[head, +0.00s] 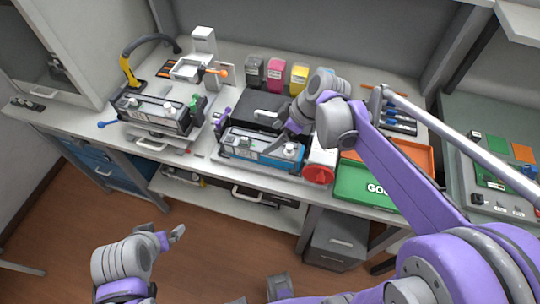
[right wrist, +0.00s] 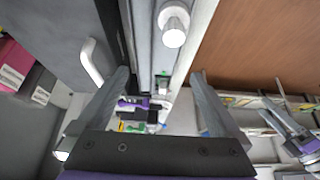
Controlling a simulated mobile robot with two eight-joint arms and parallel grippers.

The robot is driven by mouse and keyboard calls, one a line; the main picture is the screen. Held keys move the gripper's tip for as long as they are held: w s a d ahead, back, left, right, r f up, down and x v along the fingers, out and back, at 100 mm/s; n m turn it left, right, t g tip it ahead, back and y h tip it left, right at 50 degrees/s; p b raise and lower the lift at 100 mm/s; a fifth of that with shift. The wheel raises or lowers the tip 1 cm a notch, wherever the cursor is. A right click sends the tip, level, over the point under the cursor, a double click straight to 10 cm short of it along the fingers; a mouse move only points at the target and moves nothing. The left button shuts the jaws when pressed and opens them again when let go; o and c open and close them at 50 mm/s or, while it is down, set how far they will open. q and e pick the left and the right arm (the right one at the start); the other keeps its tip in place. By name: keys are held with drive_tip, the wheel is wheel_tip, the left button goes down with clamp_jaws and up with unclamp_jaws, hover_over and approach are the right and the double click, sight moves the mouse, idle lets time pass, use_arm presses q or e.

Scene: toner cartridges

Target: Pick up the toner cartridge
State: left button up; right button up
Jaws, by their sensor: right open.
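A long dark toner cartridge (head: 262,148) with a blue stripe and white knobs lies at the front of the bench, before a black unit. A similar cartridge (head: 155,112) sits farther left on a white stand. My right gripper (head: 285,138) is over the right part of the blue-striped cartridge. In the right wrist view its open jaws (right wrist: 160,100) stand either side of a long grey body (right wrist: 143,45) with a white knob (right wrist: 172,25); contact cannot be told. My left gripper (head: 175,236) is low over the floor, away from the bench; its opening is unclear.
Several coloured toner bottles (head: 276,74) stand at the back. A red round cap (head: 318,174) on a white container is close to the cartridge's right end. A green tray (head: 362,184) and orange tray (head: 415,155) lie to the right. A yellow-black hose (head: 128,70) arches at the left.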

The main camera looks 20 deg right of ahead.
sight(261, 144)
drive_tip(key=x, duration=0.4)
drive_tip(key=shift+w+a+f, duration=0.1)
drive_tip(key=shift+w+a, duration=0.1)
drive_tip(key=shift+w, duration=0.2)
drive_tip(key=shift+d+x, duration=0.2)
drive_tip(key=shift+x, duration=3)
clamp_jaws()
